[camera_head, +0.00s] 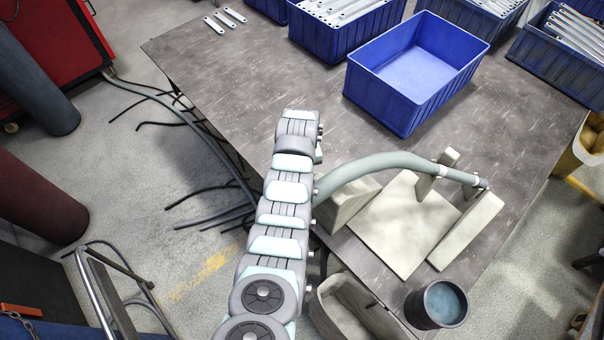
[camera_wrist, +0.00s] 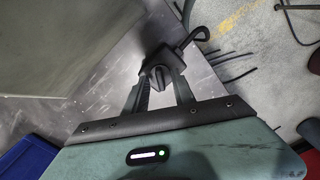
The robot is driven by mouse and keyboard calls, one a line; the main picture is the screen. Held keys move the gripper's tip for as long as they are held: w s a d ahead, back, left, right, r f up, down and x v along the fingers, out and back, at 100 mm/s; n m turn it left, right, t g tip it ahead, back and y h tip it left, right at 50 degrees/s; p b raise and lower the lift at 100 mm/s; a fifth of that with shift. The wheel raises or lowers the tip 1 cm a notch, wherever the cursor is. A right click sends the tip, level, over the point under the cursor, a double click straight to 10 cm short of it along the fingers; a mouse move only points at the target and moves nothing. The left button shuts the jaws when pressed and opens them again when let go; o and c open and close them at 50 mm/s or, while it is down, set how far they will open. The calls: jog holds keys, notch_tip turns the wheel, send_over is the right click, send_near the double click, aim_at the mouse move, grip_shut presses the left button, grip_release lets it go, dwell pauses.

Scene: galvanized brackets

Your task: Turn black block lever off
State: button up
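A small black block (camera_wrist: 165,58) with a dark lever (camera_wrist: 158,77) shows in the wrist view near the table's edge, and a black cable runs from it to the upper right. My gripper (camera_wrist: 161,82) points at the block, its two dark fingers apart, one on each side of the lever. I cannot tell whether the fingertips touch the block. The lever's exact setting is hard to read. In the head view my arm hides the block and the gripper.
An empty blue crate (camera_head: 420,65) stands on the grey table (camera_head: 240,90), with blue crates of metal brackets (camera_head: 345,25) behind it. Several loose brackets (camera_head: 225,19) lie at the back left. A beige fixture (camera_head: 400,225) and a dark cup (camera_head: 437,304) are at right.

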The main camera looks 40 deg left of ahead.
notch_tip(320, 180, up, 11)
jog(key=shift+p, duration=0.3)
dwell(0.4)
